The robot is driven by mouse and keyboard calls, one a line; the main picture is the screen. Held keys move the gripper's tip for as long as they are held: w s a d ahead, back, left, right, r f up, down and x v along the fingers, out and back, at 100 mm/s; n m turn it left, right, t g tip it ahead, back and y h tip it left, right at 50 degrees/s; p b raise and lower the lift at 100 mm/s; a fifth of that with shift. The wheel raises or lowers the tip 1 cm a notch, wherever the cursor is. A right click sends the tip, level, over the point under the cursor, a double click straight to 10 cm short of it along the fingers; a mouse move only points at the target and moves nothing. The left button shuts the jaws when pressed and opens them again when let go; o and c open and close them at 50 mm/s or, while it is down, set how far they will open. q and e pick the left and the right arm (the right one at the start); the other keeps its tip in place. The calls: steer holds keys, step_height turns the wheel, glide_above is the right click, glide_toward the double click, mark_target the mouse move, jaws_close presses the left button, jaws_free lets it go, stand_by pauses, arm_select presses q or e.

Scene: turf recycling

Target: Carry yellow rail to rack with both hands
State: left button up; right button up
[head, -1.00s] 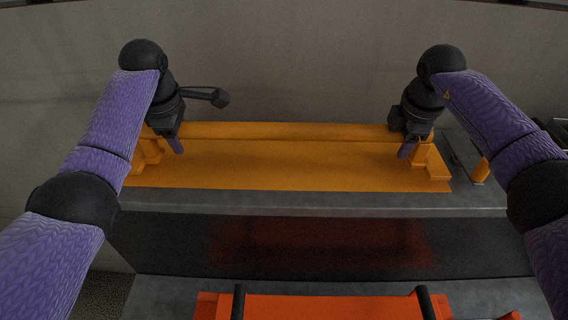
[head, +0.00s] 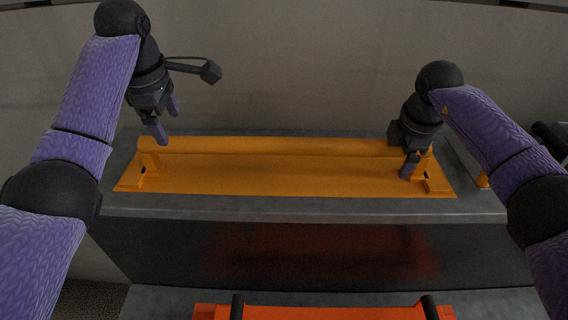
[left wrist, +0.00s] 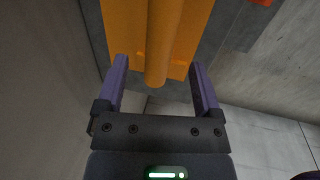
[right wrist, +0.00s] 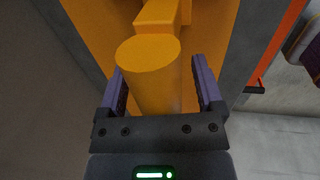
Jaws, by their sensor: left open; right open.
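The yellow rail (head: 265,146) is a long round bar lying level along the back of the yellow rack (head: 265,178), over its end supports. My left gripper (head: 166,122) is open and empty above the rail's left end. In the left wrist view the rail's end (left wrist: 160,60) lies beyond the open fingers, apart from them. My right gripper (head: 411,165) is open around the rail's right end. In the right wrist view the rail's round end face (right wrist: 148,55) shows between the two fingers; I cannot tell whether they touch it.
The rack stands on a grey bench (head: 300,208) close to a plain wall. In front and lower is a red-orange piece (head: 335,312) with two black uprights. Dark items stand at the far right. Free air lies above the rail's middle.

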arm_select(q)
steer(key=r, duration=0.4)
steer(key=shift+s, duration=0.4)
arm_select(e)
step_height(320, 180, up, 12)
steer(key=s, duration=0.2)
steer(key=shift+s, duration=0.15)
arm_select(q)
steer(key=shift+f, duration=0.1)
arm_select(e)
steer(key=shift+f, duration=0.15)
